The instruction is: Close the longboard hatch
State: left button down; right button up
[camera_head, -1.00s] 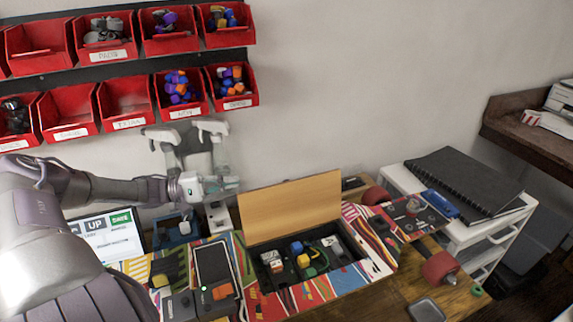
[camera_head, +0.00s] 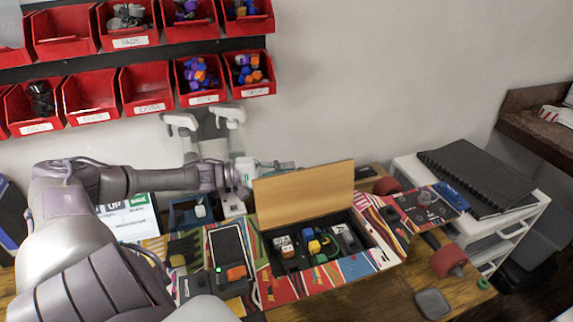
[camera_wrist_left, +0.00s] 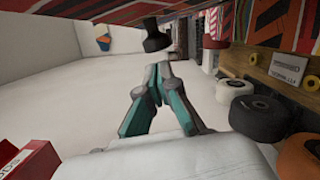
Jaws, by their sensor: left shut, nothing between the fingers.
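The longboard (camera_head: 385,225) lies across the bench, its deck brightly patterned. Its hatch lid (camera_head: 305,197), a plain wooden panel, stands open and nearly upright at the rear edge of the compartment. The open compartment (camera_head: 350,257) holds several small blocks and modules. My left gripper (camera_head: 290,165) is at the lid's upper left, at or just behind its top edge; I cannot tell if they touch. Its teal fingers (camera_wrist_left: 158,72) are closed together and empty in the left wrist view. My right gripper is not in view.
Red bins (camera_head: 145,90) hang on the wall behind my left arm. Two spray bottles (camera_head: 205,125) stand behind the bench. A device with a dark screen (camera_head: 228,250) sits left of the compartment. A white cart (camera_head: 490,235) with a black notebook (camera_head: 475,180) is at the right.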

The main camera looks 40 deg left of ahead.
pick_arm(q)
jog(key=shift+s+d, duration=0.15)
jog(key=shift+d, duration=0.2)
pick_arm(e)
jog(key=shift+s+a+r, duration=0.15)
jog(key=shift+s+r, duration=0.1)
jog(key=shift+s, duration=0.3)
pick_arm(q)
jog(key=shift+r, duration=0.1)
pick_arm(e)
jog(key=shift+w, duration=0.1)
